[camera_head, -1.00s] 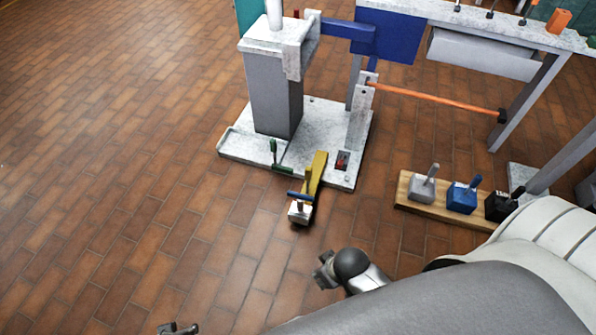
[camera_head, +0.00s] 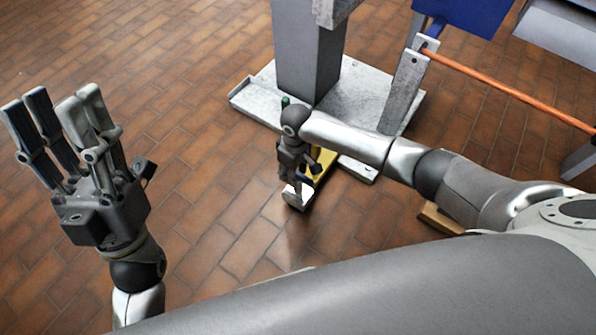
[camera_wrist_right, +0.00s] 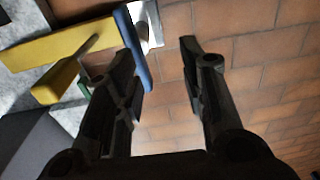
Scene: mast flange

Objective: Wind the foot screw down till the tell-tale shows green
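The yellow outrigger arm (camera_head: 325,160) reaches out from the base plate. At its end is a white foot (camera_head: 294,199), with the blue cross bar of the foot screw (camera_head: 306,181) partly hidden by my right gripper (camera_head: 298,178). In the right wrist view, the right gripper (camera_wrist_right: 162,58) is open. The blue bar (camera_wrist_right: 138,48) shows close to the inner side of its left-hand finger; I cannot tell whether they touch. The right-hand finger is apart from it. The tell-tale is not visible. My left gripper (camera_head: 62,135) is open and empty, raised at the left.
A grey column (camera_head: 305,55) stands on the pale base plate (camera_head: 357,95). A small green handle (camera_head: 285,102) shows behind my right wrist. An orange bar (camera_head: 510,90) runs off to the right. A wooden board (camera_head: 440,219) is mostly hidden by my right arm. The left floor is clear.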

